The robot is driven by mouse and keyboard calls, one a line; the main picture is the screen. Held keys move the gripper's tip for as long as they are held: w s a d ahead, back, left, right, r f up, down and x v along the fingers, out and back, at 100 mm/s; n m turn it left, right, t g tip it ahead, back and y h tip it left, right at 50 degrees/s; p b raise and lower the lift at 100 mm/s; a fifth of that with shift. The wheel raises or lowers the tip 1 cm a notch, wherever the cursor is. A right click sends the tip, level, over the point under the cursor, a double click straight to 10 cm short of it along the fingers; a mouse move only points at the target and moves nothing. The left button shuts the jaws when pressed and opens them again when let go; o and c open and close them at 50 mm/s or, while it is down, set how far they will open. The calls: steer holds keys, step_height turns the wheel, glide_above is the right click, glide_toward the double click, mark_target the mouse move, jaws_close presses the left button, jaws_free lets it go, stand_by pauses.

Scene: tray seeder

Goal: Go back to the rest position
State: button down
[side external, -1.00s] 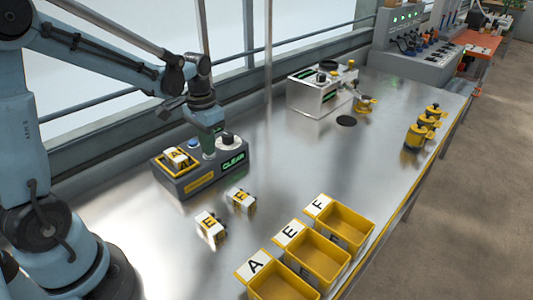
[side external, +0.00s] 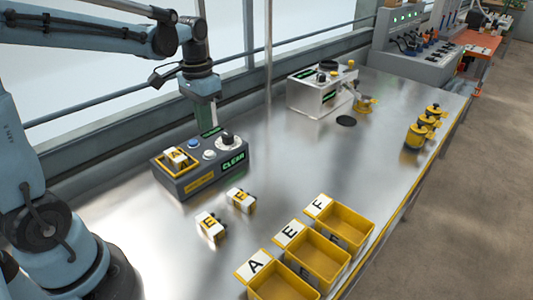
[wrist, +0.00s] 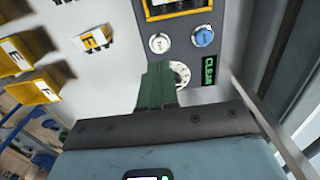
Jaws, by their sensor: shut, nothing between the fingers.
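My gripper (side external: 213,120) hangs shut and empty above the grey control box (side external: 190,186), clear of its top. Its green fingers are together in the wrist view (wrist: 157,86), where they cover part of the box near the white dial (wrist: 182,73). The arm is raised and bent over the box from the left. The fingertips hold nothing.
A lettered block (side external: 176,155) sits in the box's yellow-framed holder. Two lettered blocks (side external: 209,226) (side external: 240,199) lie on the metal table. Yellow bins (side external: 345,230) marked A, E and F line the front edge. A silver machine (side external: 318,92) stands behind; a window rail runs alongside.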

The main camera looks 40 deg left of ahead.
steer(key=shift+r, duration=0.45)
steer(key=shift+s, duration=0.1)
steer(key=s+d+t, duration=0.6)
steer(key=d+t, duration=0.1)
steer(key=d, duration=0.2)
steer(key=shift+s+d+f, duration=0.25)
steer(key=shift+s+f, duration=0.15)
steer(key=shift+f, duration=0.05)
